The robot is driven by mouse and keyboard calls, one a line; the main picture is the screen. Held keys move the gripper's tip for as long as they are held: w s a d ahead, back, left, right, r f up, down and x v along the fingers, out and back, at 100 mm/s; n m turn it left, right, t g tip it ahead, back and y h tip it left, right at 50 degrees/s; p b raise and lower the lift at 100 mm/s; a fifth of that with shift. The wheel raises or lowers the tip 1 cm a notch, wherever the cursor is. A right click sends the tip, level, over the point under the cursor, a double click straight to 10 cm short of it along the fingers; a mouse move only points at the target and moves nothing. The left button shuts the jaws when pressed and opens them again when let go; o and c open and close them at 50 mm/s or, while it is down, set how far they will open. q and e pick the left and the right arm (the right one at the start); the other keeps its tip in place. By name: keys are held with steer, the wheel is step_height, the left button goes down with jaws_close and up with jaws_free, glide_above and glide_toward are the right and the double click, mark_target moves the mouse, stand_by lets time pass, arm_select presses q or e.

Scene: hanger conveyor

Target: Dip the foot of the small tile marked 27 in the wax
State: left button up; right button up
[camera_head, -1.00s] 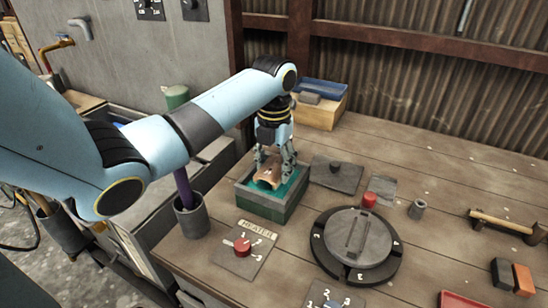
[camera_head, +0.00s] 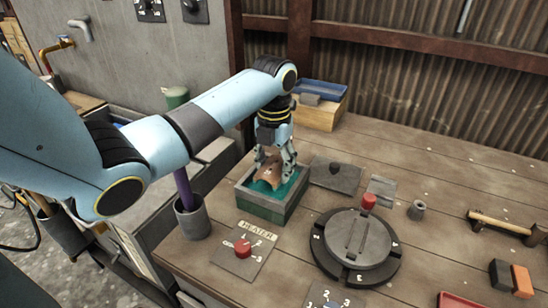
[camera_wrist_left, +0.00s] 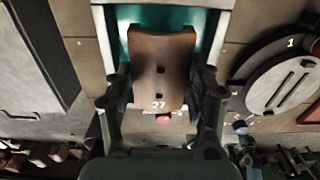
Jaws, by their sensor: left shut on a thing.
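The small tile marked 27 (camera_wrist_left: 161,75) is a brown curved piece with two dark holes. It also shows in the head view (camera_head: 269,173). My left gripper (camera_head: 275,171) is shut on the tile by its sides, pointing down over the wax tray. The wax tray (camera_head: 259,205) is a grey-green box holding teal wax (camera_head: 291,182). The tile's lower end is inside the tray at the wax; how deep it reaches is hidden. My right gripper is not in view.
A heater panel (camera_head: 239,263) with a red knob stands in front of the tray. A round turntable (camera_head: 356,250) is to the right, beside a red button (camera_head: 369,201). A dark cup (camera_head: 192,218) stands left of the tray. A hammer (camera_head: 500,227) lies at the far right.

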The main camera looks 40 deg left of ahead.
arm_select(q)
steer(key=shift+r, duration=0.1)
steer(key=shift+r+p, duration=2.45)
steer(key=shift+p, duration=0.05)
